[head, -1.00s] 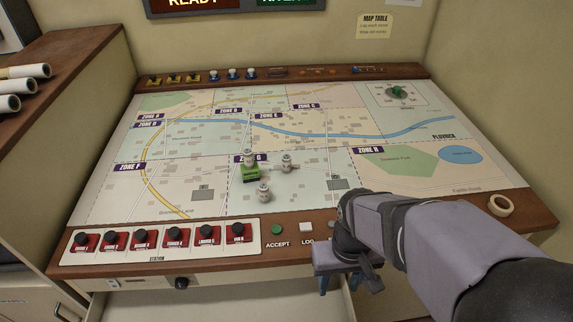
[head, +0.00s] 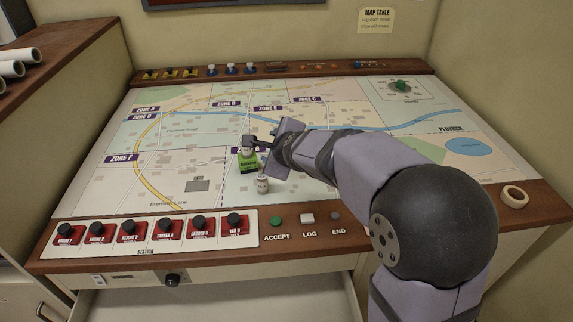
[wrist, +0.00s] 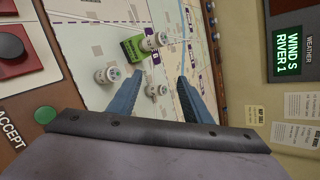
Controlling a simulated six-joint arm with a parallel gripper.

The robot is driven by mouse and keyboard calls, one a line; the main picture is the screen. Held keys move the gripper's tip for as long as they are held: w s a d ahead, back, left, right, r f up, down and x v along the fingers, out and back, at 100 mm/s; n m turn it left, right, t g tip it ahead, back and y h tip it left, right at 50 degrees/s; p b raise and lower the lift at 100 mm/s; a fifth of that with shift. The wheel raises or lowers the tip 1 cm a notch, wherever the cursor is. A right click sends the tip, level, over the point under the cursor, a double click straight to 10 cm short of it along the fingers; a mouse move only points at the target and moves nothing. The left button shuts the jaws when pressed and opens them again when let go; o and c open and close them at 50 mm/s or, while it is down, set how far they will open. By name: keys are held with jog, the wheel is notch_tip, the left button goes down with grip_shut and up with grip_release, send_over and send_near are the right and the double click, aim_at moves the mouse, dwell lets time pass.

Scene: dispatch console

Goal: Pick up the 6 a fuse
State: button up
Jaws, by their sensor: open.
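Three small white cylinders, which look like fuses, stand on the map in the wrist view: one by a green block (wrist: 133,48), the cylinder (wrist: 153,41); one at left (wrist: 107,75); one nearest my fingers (wrist: 155,90). Their ratings are too small to read. In the head view, one cylinder (head: 246,151) is at the green block (head: 248,165) and one (head: 262,185) stands nearer the front; my arm hides the third. My gripper (wrist: 163,82) is open and empty above the map, and the near cylinder shows between its fingers. It also shows in the head view (head: 256,150).
The map table (head: 110,185) has red station buttons (head: 165,228) and the green ACCEPT button (head: 276,221) along the front. A tape roll (head: 514,197) lies at the right. An open drawer (head: 215,303) is below. The map's left side is clear.

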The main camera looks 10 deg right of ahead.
jog(key=w+d+f+m+h+b, duration=0.1)
jog(key=w+f+m+h, duration=0.1)
jog(key=m, duration=0.4)
jog(key=w+d+f+m+t+h+b, duration=0.1)
jog(key=w+f+m+h, duration=0.1)
jog(key=w+f+m, duration=0.1)
jog(key=w+d+f+m+t+h+b, duration=0.1)
jog(key=w+d+f+m+b, duration=0.1)
jog(key=m, duration=0.6)
jog(key=shift+w+f+m+h, duration=0.2)
jog(key=shift+w+f, duration=0.15)
jog(key=shift+f, duration=0.25)
jog(key=shift+w+f+m+h, duration=0.1)
jog(key=shift+w+f+h, duration=0.1)
jog(key=shift+w+f, duration=0.3)
jog(key=shift+p+x, duration=1.35)
jog(key=shift+x, duration=2.25)
jog(key=shift+s+f, duration=0.1)
jog(key=shift+c, duration=0.3)
grip_shut()
